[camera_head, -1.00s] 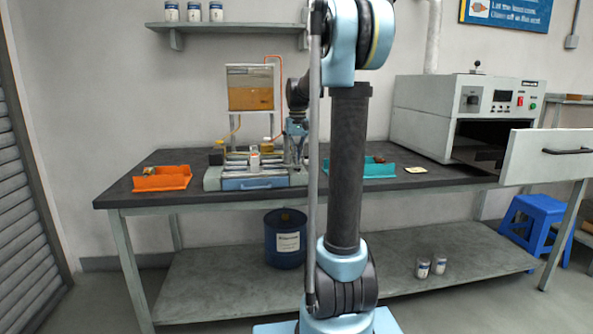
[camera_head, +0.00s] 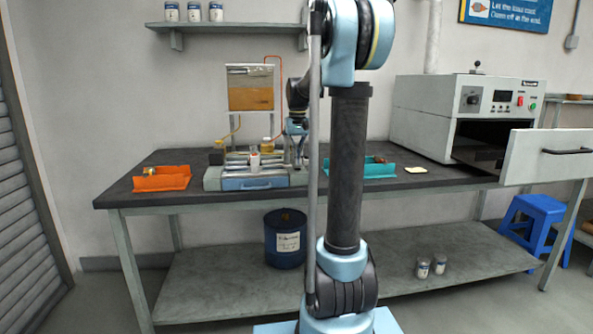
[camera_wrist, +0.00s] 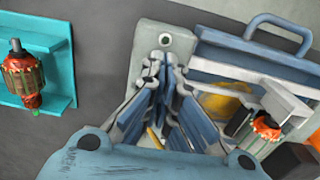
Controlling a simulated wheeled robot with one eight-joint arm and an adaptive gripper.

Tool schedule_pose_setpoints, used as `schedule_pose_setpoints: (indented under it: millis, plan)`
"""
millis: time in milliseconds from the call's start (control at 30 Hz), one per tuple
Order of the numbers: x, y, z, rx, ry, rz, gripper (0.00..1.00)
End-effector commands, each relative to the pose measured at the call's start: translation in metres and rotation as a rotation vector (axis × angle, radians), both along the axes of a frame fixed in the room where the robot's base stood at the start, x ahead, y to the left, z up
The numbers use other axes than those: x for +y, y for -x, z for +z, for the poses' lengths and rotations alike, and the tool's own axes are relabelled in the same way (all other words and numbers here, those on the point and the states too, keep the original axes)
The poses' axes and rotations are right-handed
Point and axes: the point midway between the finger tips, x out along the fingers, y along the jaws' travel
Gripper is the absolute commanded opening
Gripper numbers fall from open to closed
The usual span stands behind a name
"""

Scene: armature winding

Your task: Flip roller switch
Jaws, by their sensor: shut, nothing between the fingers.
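The winding machine (camera_head: 212,182), a grey unit with a blue drawer front, sits on the workbench left of my arm. In the wrist view, a pale grey panel (camera_wrist: 148,50) on its edge carries a small round dark-centred switch-like part (camera_wrist: 164,39). I cannot tell for certain whether this is the roller switch. My gripper (camera_wrist: 164,72) is shut and empty, its fingertips close to that part; contact cannot be told. In the head view my gripper is small and partly lost against the machine. An armature with red windings (camera_wrist: 268,126) shows at the machine's right side in the wrist view.
A teal tray (camera_head: 378,172) stands right of the machine; it holds an armature (camera_wrist: 22,75) in the wrist view. An orange tray (camera_head: 165,184) stands at the left. A tank of amber liquid (camera_head: 250,90) rises behind the machine. An oven (camera_head: 425,110) has its door open at the right.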

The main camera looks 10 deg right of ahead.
Motion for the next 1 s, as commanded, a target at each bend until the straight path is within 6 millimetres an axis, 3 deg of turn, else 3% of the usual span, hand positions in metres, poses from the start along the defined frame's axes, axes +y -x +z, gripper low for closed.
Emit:
schedule_pose_setpoints:
  millis: [1000]
  plan:
    - [0.0,0.0,-0.01,0.0,0.0,0.0,0.0]
